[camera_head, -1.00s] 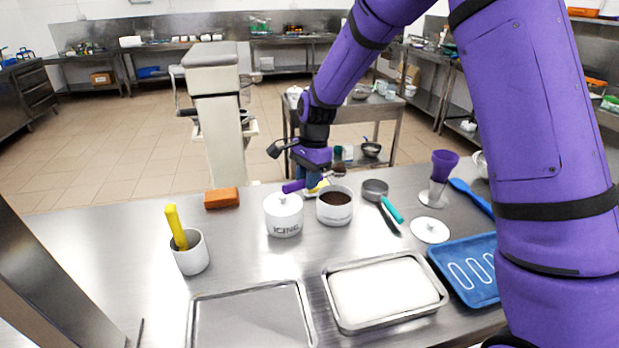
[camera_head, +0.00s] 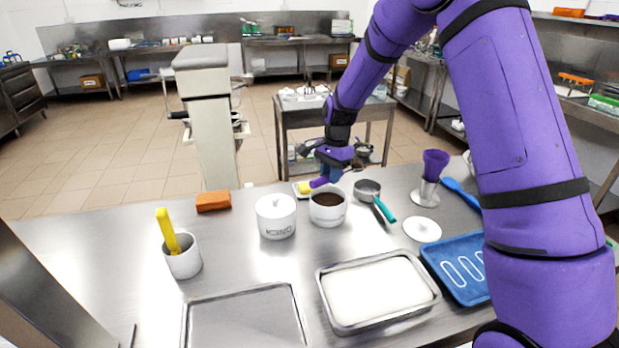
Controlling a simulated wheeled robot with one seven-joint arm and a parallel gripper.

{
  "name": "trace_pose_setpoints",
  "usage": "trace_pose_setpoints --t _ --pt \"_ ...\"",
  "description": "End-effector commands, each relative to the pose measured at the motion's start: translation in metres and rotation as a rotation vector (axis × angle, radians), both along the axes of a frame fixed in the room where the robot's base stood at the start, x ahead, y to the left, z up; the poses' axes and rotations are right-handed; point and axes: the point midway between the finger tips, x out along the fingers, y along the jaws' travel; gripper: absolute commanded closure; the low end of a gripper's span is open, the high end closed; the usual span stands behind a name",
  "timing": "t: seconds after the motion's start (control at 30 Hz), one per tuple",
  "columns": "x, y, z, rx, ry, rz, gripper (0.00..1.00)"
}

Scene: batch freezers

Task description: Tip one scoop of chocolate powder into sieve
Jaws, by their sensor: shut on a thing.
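A white pot (camera_head: 327,216) of dark brown powder (camera_head: 327,199) stands open near the table's far edge. My gripper (camera_head: 328,179) is above and just behind this pot, shut on the purple handle of a scoop (camera_head: 319,183). The scoop's bowl is hard to make out behind the gripper, so I cannot tell whether it holds powder. A round metal sieve (camera_head: 367,186) with a teal handle (camera_head: 384,211) lies just right of the pot. Its mesh and contents are too small to tell.
A lidded white ICING pot (camera_head: 276,220) stands close left of the powder pot.

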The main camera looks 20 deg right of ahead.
Motion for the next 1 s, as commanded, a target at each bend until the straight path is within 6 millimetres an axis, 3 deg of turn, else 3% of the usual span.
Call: trace_pose_setpoints --t 0.1,0.3,0.73,1.0 --pt "0.011 -0.033 -0.010 -0.005 -0.001 -0.004 1.00" --pt "0.018 -0.058 -0.018 -0.009 -0.002 -0.001 1.00" --pt "0.018 -0.061 -0.044 -0.010 -0.002 0.000 1.00" --pt "0.024 -0.071 -0.024 0.150 0.082 -0.004 1.00"
